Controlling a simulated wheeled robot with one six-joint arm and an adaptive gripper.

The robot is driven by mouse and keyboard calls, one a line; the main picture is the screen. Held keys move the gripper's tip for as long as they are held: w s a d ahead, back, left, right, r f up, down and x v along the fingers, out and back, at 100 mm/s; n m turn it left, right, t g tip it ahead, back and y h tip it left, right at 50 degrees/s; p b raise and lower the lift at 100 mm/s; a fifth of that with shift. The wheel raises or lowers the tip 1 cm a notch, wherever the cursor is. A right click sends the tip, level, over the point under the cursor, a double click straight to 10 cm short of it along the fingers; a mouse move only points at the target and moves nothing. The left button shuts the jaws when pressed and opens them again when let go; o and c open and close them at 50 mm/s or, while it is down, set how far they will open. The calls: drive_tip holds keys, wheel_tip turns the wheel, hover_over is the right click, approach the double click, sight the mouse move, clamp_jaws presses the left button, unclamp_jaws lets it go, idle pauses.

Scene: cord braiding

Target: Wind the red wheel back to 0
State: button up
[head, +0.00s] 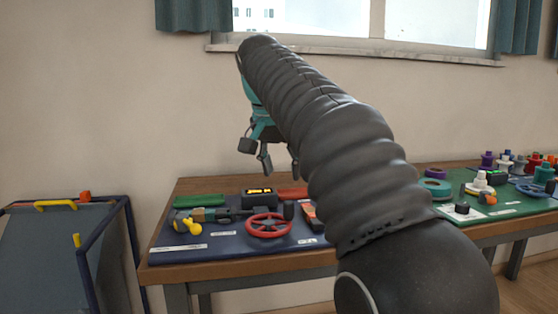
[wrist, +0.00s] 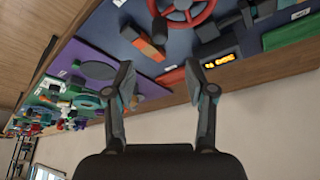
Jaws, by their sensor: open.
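The red wheel (head: 268,225) lies on the blue board (head: 222,246) on the left table. It is a ring with spokes, and it also shows at the top edge of the wrist view (wrist: 183,8), partly cut off. A black counter box (head: 260,197) with glowing orange digits stands behind the wheel; it shows in the wrist view too (wrist: 219,61), but its digits are too small to read. My gripper (head: 268,158) is above the back of the board, apart from the wheel. In the wrist view its fingers (wrist: 163,85) are spread with nothing between them.
A green board (head: 490,212) with spools and a teal ring fills the right. A blue-framed cart (head: 125,225) stands at the left.

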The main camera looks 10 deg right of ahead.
sight(288, 202)
drive_tip(key=b+x, duration=0.2)
drive_tip(key=x, duration=0.8)
drive_tip(key=shift+w+d+f, duration=0.1)
drive_tip(key=shift+f, duration=0.25)
clamp_jaws()
